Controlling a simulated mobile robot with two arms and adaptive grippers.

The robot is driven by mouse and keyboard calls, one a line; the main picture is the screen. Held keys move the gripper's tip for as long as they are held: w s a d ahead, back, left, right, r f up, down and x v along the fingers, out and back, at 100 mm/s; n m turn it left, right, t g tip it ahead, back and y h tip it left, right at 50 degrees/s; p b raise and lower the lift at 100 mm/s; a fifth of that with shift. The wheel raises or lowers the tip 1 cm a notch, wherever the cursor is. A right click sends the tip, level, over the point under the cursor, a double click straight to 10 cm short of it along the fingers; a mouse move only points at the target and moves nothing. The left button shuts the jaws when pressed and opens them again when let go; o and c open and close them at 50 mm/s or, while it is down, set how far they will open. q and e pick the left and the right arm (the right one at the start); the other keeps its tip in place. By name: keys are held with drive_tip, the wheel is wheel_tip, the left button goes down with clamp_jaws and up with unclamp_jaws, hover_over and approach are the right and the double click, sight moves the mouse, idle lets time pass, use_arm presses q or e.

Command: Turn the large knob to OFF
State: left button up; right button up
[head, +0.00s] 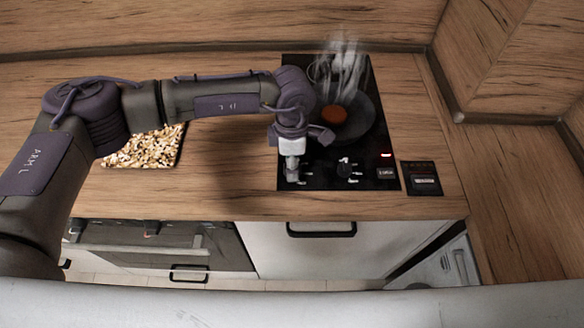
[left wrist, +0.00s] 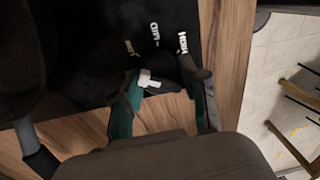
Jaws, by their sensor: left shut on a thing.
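The black cooktop (head: 325,180) has knobs along its front edge. My left gripper (head: 292,172) points down over the front left of the cooktop, at a knob there. In the left wrist view, my teal fingers (left wrist: 166,108) stand on either side of this knob (left wrist: 150,80), shut on it. The knob has a white pointer and lies near the printed words MID and HIGH and a third, unclear word. Its dark body is partly hidden. Another knob (head: 345,166) with white marks stands to the right, apart from the gripper. My right gripper is not in view.
A dark pan (head: 362,122) with an orange-red piece (head: 334,114) steams behind my gripper. A red light (head: 386,154) glows at the cooktop's right. A tray of pale chunks (head: 145,150) lies left, under my arm. The counter (head: 235,180) is clear between tray and cooktop.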

use_arm(q)
drive_tip(key=n+b, duration=0.4)
drive_tip(key=shift+f, duration=0.2)
drive_tip(key=shift+r+n+b, duration=0.2)
drive_tip(key=shift+n+b, duration=0.75)
drive_tip(key=shift+n, duration=0.15)
drive_tip(key=o, duration=1.1)
drive_tip(key=shift+o, duration=0.2)
wheel_tip(320, 180, up, 12)
drive_tip(key=shift+w+a, duration=0.25)
drive_tip(key=shift+w, duration=0.05)
